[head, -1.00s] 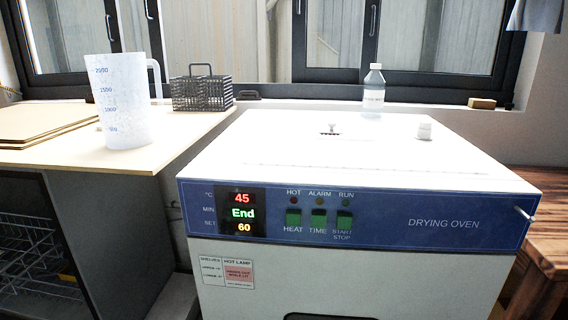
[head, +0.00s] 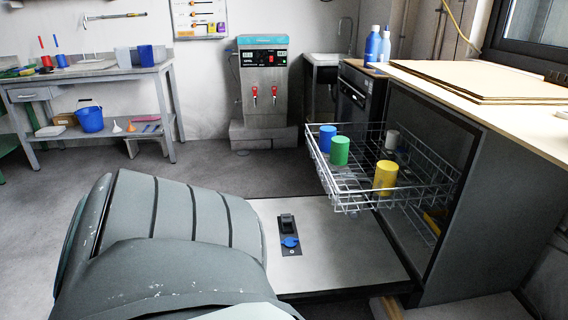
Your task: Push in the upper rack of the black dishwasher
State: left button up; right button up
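The black dishwasher (head: 480,200) stands at the right under a wooden counter. Its door (head: 345,275) is folded down flat, with a dark dispenser and a blue cap on its inner face. The upper rack (head: 343,196) is a wire basket pulled out over the door. A large grey part of mine fills the lower left. Neither gripper shows.
A grey workbench (head: 85,75) with a blue bucket (head: 90,119) stands at the far left. A steel water boiler (head: 264,90) is at the back wall. Blue bottles (head: 378,45) stand behind the counter (head: 510,110). The floor left of the door is clear beyond my body.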

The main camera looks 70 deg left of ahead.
aim_at(353, 214)
jog(key=u, duration=1.75)
